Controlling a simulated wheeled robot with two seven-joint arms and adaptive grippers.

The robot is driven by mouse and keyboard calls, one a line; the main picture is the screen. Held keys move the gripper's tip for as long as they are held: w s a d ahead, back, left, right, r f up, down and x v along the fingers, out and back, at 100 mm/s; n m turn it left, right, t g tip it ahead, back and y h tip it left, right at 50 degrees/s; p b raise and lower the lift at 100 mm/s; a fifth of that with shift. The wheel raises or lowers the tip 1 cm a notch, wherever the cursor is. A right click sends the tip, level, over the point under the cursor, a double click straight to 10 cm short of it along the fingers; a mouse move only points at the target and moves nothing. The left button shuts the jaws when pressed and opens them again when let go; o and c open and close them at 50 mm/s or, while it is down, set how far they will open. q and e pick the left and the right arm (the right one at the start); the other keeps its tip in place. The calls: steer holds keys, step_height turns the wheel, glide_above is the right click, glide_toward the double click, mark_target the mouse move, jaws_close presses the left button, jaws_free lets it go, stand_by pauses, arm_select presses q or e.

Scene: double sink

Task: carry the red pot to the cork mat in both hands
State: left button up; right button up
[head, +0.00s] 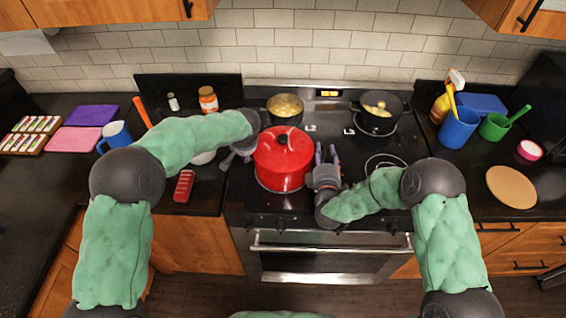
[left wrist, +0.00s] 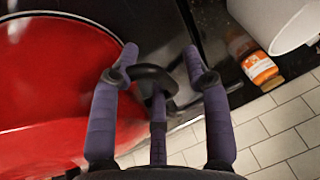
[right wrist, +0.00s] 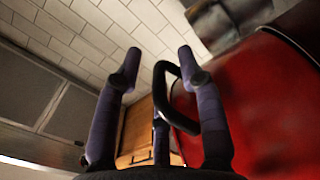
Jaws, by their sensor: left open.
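The red pot (head: 283,170) with its lid and dark knob stands on the front left of the stove. My left gripper (head: 243,147) is at the pot's left side. In the left wrist view its open fingers (left wrist: 162,53) are either side of a black side handle (left wrist: 155,82), not closed on it. My right gripper (head: 326,154) is at the pot's right side. In the right wrist view its fingers (right wrist: 159,54) are spread, with the other black handle (right wrist: 164,92) between them. The round cork mat (head: 511,187) lies bare on the right counter.
Two pans of food, one at back left (head: 285,107) and one at back right (head: 377,107), stand behind the pot. A blue cup (head: 458,128), a green cup (head: 494,126) and a pink-white container (head: 529,151) stand behind the mat. A red grater-like object (head: 184,186) lies on the left counter.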

arm_select(q)
steer(key=c, duration=0.6)
arm_select(e)
steer(key=c, duration=0.6)
arm_select(q)
jaws_close()
arm_select(e)
jaws_close()
arm_select(q)
steer(key=shift+w+r, duration=0.15)
steer(key=shift+r, duration=0.05)
arm_select(e)
steer(key=shift+w+r, duration=0.1)
steer(key=shift+r, duration=0.15)
arm_select(q)
steer(key=shift+r, duration=0.15)
arm_select(e)
steer(key=shift+r, duration=0.1)
